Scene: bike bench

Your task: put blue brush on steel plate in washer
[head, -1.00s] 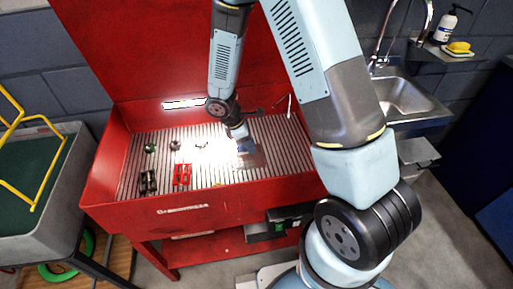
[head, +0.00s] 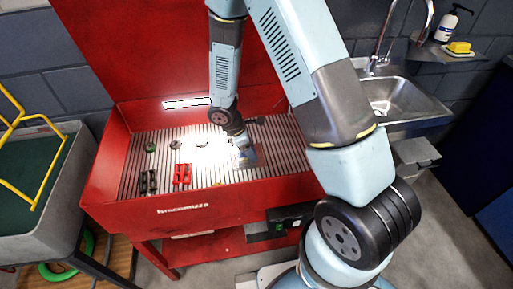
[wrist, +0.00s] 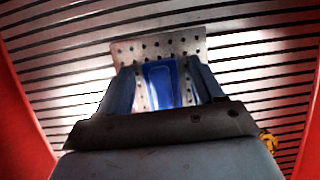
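The blue brush (wrist: 162,84) shows in the wrist view between the two fingers of my gripper (wrist: 162,78), with a narrow gap on each side, so the fingers look open around it. Behind it is the steel plate (wrist: 190,44), a bright rectangle with holes, on the slatted washer floor. The brush overlaps the plate in this view; whether it touches the plate I cannot tell. In the head view my gripper (head: 244,152) is low over the plate (head: 251,160), inside the red washer (head: 170,212), and mostly hides the brush.
A red part (head: 182,174), a black part (head: 148,181) and a green item (head: 151,147) lie on the slats to the left. A small yellow-orange thing (wrist: 268,140) is at lower right in the wrist view. Red washer walls border the slats. A sink (head: 400,97) stands at right.

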